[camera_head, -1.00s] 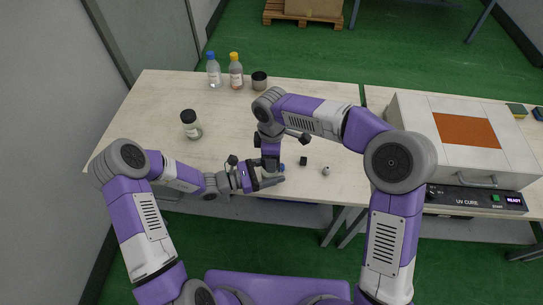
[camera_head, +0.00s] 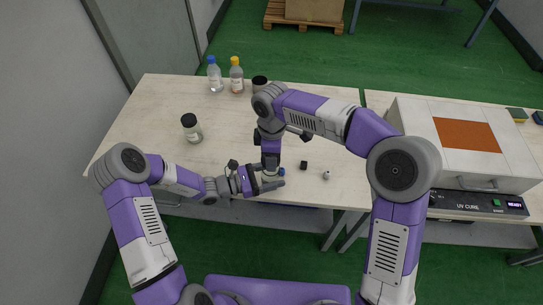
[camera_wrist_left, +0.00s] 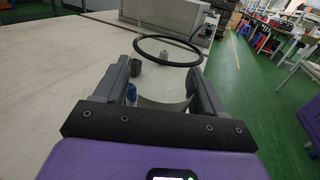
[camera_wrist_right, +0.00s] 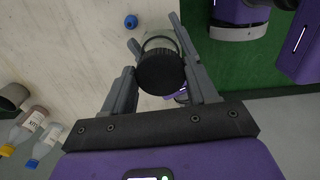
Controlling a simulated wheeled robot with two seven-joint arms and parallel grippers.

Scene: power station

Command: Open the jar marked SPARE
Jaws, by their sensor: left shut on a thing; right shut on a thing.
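A jar with a black lid (camera_wrist_right: 160,72) and a clear, pale body (camera_wrist_right: 158,40) is between my grippers near the front edge of the table. My right gripper (camera_wrist_right: 160,85) is shut on it from above, its fingers on either side of the lid. My left gripper (camera_head: 275,177) is shut on the jar body from the side, lower down; its fingers also show in the left wrist view (camera_wrist_left: 162,85). In the head view my grippers mostly hide the jar. No label can be read on it.
Another black-lidded jar (camera_head: 191,128) stands on the table at left. A third (camera_head: 260,83) stands behind, beside a blue-capped bottle (camera_head: 214,76) and an orange-capped bottle (camera_head: 236,76). A blue piece (camera_wrist_right: 131,21), black cube (camera_head: 304,165) and grey piece (camera_head: 326,175) lie nearby. The UV box (camera_head: 480,175) is right.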

